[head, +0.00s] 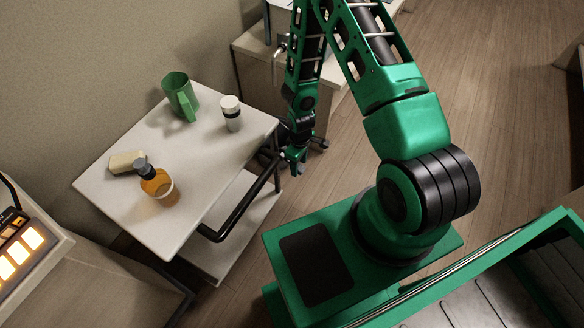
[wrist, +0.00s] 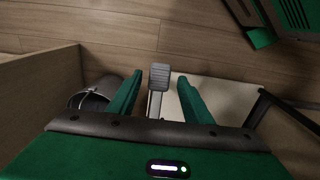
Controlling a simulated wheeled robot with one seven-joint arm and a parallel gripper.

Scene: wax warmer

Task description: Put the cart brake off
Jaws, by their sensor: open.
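The white cart (head: 205,165) stands at the left in the head view, with a black push handle (head: 245,208) along its right side. My gripper (head: 293,163) hangs beside the cart's far right corner, pointing down. In the wrist view my gripper (wrist: 160,76) is open, with one green finger on each side of a grey ribbed pedal (wrist: 160,77) on a metal lever. The pedal shows in the gap between the fingers, apart from both in the picture. How far below the fingertips it lies, I cannot tell. I cannot make out the pedal's setting.
A green mug (head: 180,97), a lidded cup (head: 231,114), an amber bottle (head: 157,184) and a pale block (head: 127,162) stand on the cart. A cabinet (head: 252,72) is behind my gripper. A grey bucket-like thing (wrist: 93,97) lies left of my fingers. Wood floor (head: 480,100) is open at right.

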